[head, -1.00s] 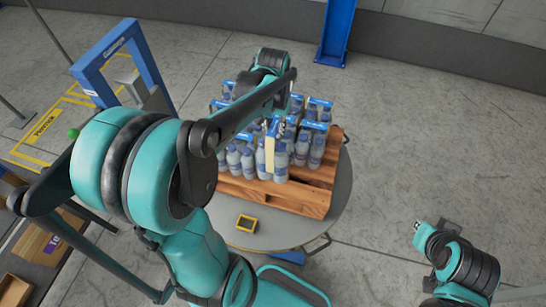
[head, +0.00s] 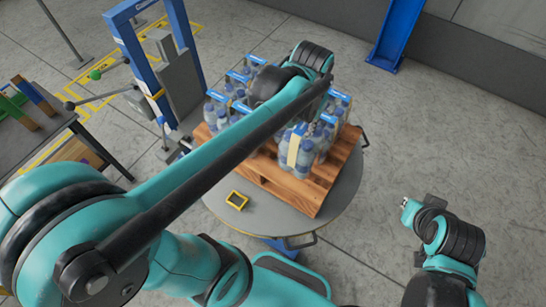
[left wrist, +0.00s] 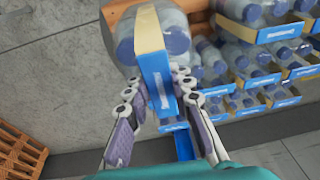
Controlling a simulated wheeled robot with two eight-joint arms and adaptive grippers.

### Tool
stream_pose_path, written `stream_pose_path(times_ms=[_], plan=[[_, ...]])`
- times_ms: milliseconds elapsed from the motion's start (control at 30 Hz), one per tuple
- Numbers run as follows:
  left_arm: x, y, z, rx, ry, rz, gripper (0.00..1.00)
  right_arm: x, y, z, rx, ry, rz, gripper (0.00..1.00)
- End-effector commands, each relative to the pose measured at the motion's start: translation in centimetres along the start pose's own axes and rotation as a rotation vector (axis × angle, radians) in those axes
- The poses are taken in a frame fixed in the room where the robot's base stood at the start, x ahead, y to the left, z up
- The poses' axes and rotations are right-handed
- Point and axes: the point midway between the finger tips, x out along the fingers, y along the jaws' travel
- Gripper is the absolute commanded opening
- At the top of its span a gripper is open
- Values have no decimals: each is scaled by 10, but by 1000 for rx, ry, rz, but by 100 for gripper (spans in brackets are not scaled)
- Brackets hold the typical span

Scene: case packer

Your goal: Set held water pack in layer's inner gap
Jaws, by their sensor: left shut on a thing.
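My left gripper (left wrist: 163,110) is shut on a water pack (left wrist: 155,65) with clear bottles, blue caps and a blue-and-tan carton band. The pack hangs upright in front of the fingers in the left wrist view. In the head view the held pack (head: 296,150) is by the front right of the layer, its base hidden or close to the wood. Other water packs (head: 339,103) stand on the wooden pallet (head: 322,190). My left forearm covers much of the layer, and the inner gap cannot be made out.
The pallet sits on a round grey table (head: 345,200) with a small yellow-framed box (head: 237,200) on its front edge. A blue frame (head: 150,45) stands at the left, and a blue post (head: 392,35) behind. The floor to the right is clear.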

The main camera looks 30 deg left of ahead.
Motion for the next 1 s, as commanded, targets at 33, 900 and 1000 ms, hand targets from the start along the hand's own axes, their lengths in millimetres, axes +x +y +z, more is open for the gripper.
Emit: stream_pose_path(times_ms=[33, 900, 1000], plan=[[1, 1, -1, 6, 4, -1, 0, 1, 0, 1, 0, 0, 0, 0], [80, -106, -13, 9, 5, 0, 0, 18, 0, 13, 0, 0, 0, 0], [92, -106, -11, 10, 5, -1, 0, 21, 0, 15, 0, 0, 0, 0]])
